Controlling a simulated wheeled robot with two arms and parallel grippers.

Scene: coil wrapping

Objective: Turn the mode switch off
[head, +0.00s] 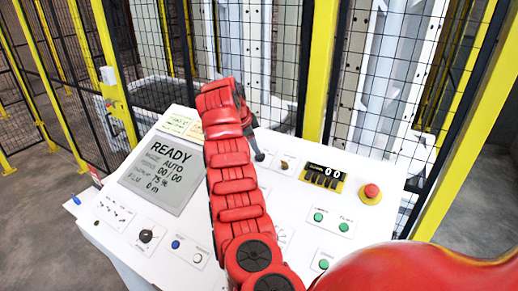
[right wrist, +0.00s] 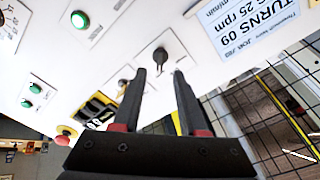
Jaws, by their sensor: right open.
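My right gripper (head: 259,155) is over the upper middle of the white control panel (head: 110,212) in the head view. In the right wrist view the open gripper (right wrist: 160,74) has its two black fingers apart. A black rotary switch (right wrist: 160,56) shows between and just beyond the fingertips; its pointer is toward the gripper. I cannot tell whether the fingers touch it. Its label is too small to read, and my arm and gripper hide it in the head view. Another small switch (head: 284,164) is to the right, beside the counter. My left gripper is not in view.
A counter (head: 323,177) and a red mushroom button (head: 370,191) are at the panel's right. A black knob (head: 146,236) is at lower left. Yellow-framed mesh fencing (head: 322,70) stands behind.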

